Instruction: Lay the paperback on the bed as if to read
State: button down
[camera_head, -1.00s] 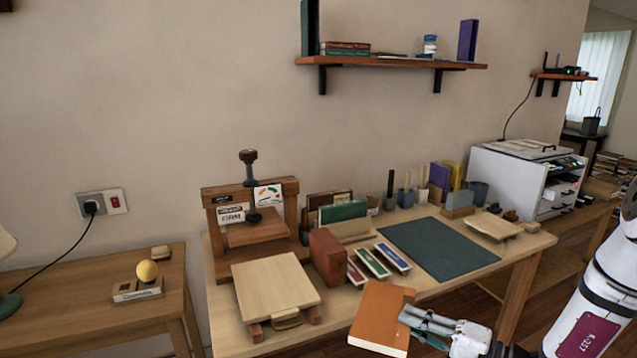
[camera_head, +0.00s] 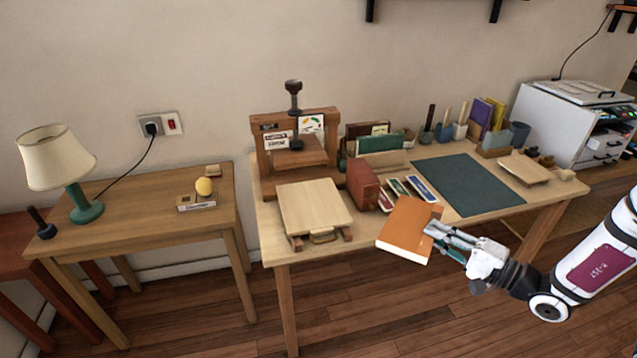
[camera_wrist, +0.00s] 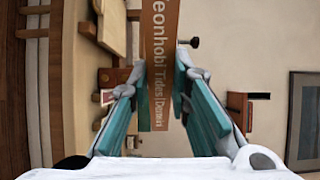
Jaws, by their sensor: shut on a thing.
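The paperback (camera_head: 405,230) has an orange cover and pale page edges. My gripper (camera_head: 446,240) is shut on it from the right and holds it, closed, near the front edge of the desk. In the wrist view its orange spine (camera_wrist: 160,65), with white lettering partly cut off, stands between my teal fingers (camera_wrist: 157,100). A pale square wooden board (camera_head: 312,206), which looks like the bed, lies on low wooden supports to the left of the paperback, in front of a wooden press frame (camera_head: 262,165) with a dark screw. The board's top is bare.
A dark red block (camera_head: 362,185) and several small boxes (camera_head: 414,187) stand between the board and a dark green mat (camera_head: 468,184). A side table with a lamp (camera_head: 58,160) is at left. A printer (camera_head: 565,125) stands at right.

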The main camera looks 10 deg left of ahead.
jog(key=shift+r, duration=0.1)
dwell(0.3)
jog(key=shift+w+a+r+m+t+h, duration=0.15)
jog(key=shift+a+m+t+h, duration=0.1)
jog(key=shift+m+t+h, duration=0.2)
jog(key=shift+w+a+r+m+t+h, duration=0.1)
jog(key=shift+a+r+m+t+h, duration=0.05)
jog(key=shift+m+t+h, duration=0.8)
jog(key=h, duration=0.1)
jog(key=m+t+h, duration=0.2)
jog(key=shift+s+d+f, duration=0.25)
jog(key=shift+d+f, duration=0.1)
jog(key=shift+a, duration=0.1)
